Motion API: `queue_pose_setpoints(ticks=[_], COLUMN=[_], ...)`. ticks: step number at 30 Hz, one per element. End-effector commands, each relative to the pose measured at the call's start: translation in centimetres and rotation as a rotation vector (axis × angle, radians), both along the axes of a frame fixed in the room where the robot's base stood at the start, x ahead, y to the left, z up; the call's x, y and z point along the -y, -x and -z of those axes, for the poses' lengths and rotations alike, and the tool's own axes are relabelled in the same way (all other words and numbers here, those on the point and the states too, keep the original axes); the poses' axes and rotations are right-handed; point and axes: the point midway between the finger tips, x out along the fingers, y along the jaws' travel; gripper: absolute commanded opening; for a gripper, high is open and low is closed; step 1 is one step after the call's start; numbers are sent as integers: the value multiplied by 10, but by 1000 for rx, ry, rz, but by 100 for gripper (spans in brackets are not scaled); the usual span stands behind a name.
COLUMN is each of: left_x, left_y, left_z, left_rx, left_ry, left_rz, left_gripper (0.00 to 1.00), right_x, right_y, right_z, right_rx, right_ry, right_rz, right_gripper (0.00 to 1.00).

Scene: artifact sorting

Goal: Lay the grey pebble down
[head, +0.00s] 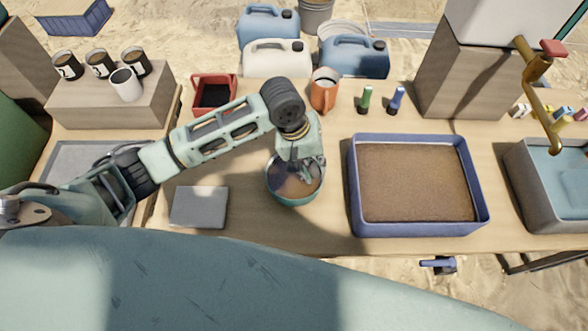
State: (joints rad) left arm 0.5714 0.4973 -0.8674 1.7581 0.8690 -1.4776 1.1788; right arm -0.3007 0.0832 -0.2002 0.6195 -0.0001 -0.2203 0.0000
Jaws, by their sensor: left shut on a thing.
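My left gripper (304,174) points down into a round teal bowl (293,201) on the table. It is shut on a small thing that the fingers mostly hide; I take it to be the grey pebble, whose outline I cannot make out. The bowl has something brownish inside, and the fingertips are within its rim. I cannot tell whether the held thing touches the bowl's contents. My right gripper is not in view.
A blue tray (484,222) of brown soil stands right of the bowl. A grey flat slab (199,207) lies to its left. An orange mug (323,96), a red box (231,82) and blue jugs (268,24) stand behind. A grey basin (527,178) with a brass tap is far right.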

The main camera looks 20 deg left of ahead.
Motion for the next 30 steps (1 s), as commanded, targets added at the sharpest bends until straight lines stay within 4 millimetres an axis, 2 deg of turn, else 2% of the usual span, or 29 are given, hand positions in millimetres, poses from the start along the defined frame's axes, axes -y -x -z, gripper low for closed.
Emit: queue_pose_setpoints(ticks=[1, 6, 12, 17, 20, 23, 26, 30], left_x=[14, 41, 55, 57, 47, 24, -8, -53], left_y=[-3, -8, -10, -11, -10, -7, 3, 28], left_z=[-7, -24, -34, -36, -41, -55, -78, -115], left_rx=[4, 2, 0, 0, 3, 6, 8, 7], left_ry=[4, 2, -1, -2, -4, -5, -8, -10], left_rz=[4, 2, 0, 0, 5, 23, 61, 137], left_gripper=[0, 0, 0, 0, 0, 0, 0, 0], right_x=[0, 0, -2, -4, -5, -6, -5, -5], right_y=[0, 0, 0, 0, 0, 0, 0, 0], right_z=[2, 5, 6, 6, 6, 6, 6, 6], right_rx=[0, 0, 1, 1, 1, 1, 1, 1], right_ry=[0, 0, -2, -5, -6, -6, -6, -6], right_rz=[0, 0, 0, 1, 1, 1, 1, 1], right_gripper=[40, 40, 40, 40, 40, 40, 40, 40])
